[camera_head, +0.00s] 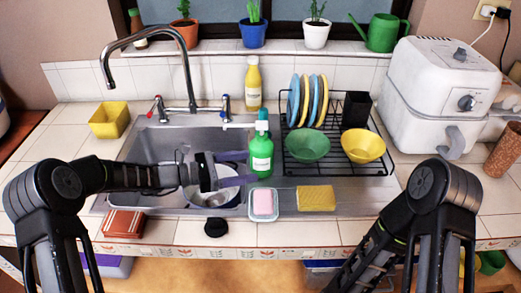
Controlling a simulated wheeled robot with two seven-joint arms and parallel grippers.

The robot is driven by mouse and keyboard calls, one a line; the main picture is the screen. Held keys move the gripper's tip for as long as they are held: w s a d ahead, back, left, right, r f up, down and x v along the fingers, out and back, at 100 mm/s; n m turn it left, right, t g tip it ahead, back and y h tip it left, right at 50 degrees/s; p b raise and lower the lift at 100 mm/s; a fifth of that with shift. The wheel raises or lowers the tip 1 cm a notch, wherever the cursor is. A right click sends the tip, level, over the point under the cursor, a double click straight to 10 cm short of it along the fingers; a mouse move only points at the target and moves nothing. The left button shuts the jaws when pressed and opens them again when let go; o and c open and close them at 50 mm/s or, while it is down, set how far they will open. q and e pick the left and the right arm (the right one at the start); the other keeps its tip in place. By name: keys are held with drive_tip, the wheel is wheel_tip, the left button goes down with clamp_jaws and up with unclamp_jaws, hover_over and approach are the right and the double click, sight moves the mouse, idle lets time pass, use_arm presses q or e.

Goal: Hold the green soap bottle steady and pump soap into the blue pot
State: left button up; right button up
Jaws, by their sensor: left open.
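The green soap bottle (261,158) stands upright on the counter right of the sink basin, its pump head on top with the nozzle towards the left. My left gripper (250,167) is open, its two purple fingers pointing right. Their tips are close to the bottle's left side; I cannot tell whether they touch it. A pot with a pale inside and dark bluish outside (213,198) sits in the sink below my left gripper, which partly hides it. My right arm shows at the lower right, but its gripper is out of view.
A pink sponge in a dish (263,203) and a yellow sponge (316,197) lie in front of the bottle. A dish rack (386,160) with plates and bowls stands right of it. The faucet (187,75) arches over the sink. A yellow bottle (253,85) stands behind.

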sight(254, 165)
use_arm(q)
drive_tip(key=b+x, duration=0.1)
drive_tip(key=x, duration=0.2)
drive_tip(key=shift+d+f, duration=0.1)
drive_tip(key=shift+d, duration=0.1)
drive_tip(key=shift+w+d, duration=0.2)
drive_tip(key=shift+d, duration=0.25)
drive_tip(key=shift+c, duration=0.3)
